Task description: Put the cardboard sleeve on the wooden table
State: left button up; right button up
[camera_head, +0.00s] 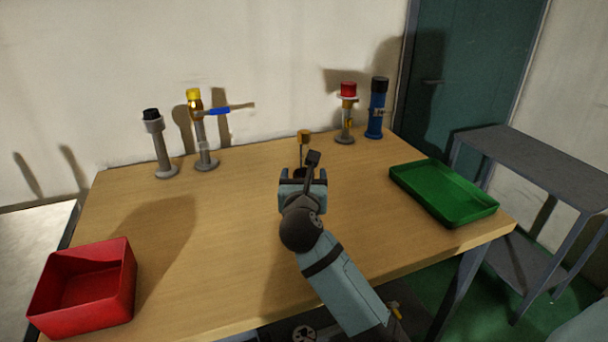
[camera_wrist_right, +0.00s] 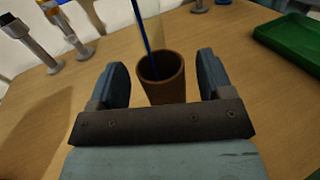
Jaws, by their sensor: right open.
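The brown cardboard sleeve (camera_wrist_right: 162,82) is an open-topped cylinder in the middle of the right wrist view. A clear tube with a blue rod (camera_wrist_right: 143,28) rises out of it. In the head view the sleeve is mostly hidden behind my right gripper (camera_head: 303,178), with a yellow-brown top (camera_head: 304,135) showing above. My right gripper is open, with one finger on each side of the sleeve and gaps between. The sleeve appears to stand on the wooden table (camera_head: 235,225), though its base is hidden. My left gripper is not in view.
A red bin (camera_head: 85,315) stands front left, and a green tray (camera_head: 445,192) lies at the right. Stands with a black top (camera_head: 158,145) and a yellow top (camera_head: 203,140) are back left. A red-capped piece (camera_head: 346,115) and a blue cylinder (camera_head: 376,110) are back right.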

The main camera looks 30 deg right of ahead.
jog(key=v, duration=0.6)
dwell(0.4)
